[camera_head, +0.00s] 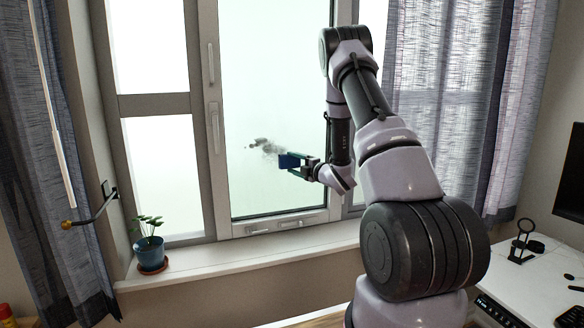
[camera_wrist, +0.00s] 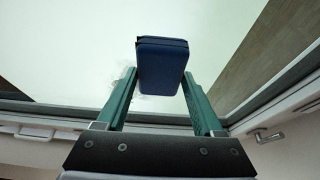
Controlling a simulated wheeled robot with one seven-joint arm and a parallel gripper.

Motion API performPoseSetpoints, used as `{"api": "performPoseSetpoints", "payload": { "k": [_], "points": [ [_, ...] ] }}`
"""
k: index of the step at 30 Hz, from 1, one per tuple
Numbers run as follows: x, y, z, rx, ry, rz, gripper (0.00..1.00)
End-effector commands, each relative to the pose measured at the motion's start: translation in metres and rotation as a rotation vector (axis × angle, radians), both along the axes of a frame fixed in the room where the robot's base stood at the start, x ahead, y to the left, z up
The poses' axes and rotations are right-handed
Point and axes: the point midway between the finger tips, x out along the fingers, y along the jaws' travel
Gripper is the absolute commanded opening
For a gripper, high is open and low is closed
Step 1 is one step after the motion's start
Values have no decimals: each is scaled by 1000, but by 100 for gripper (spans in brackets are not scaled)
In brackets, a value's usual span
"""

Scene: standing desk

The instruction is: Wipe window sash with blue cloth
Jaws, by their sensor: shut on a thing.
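The window sash (camera_head: 275,80) is a pale framed pane in the middle of the head view. A dark grey smudge (camera_head: 262,145) marks its glass. The blue cloth (camera_head: 289,161) looks like a folded block and is held at the glass, just right of and below the smudge. It also shows in the wrist view (camera_wrist: 162,66). My gripper (camera_head: 297,165) is shut on the cloth, with its green fingers on either side of it. In the wrist view the fingers (camera_wrist: 160,90) hold the cloth in front of the pale pane. Whether the cloth touches the glass I cannot tell.
A potted plant (camera_head: 151,254) stands at the left end of the white windowsill (camera_head: 240,252). Window handles (camera_head: 213,128) stick out on the left frame. Grey curtains (camera_head: 45,150) hang at both sides. A desk with a monitor (camera_head: 571,175) is at the right.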

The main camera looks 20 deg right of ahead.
Motion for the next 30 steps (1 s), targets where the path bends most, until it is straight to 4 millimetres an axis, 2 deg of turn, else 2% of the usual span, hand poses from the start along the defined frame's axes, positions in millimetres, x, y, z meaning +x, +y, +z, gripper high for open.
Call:
{"api": "performPoseSetpoints", "payload": {
  "k": [3,8,18,30],
  "points": [
    [2,0,10,0,-3,-1,24],
    [2,2,13,0,-3,-1,24],
    [1,30,13,1,-4,3,24],
    [-1,49,12,1,-2,1,24]
  ]
}}
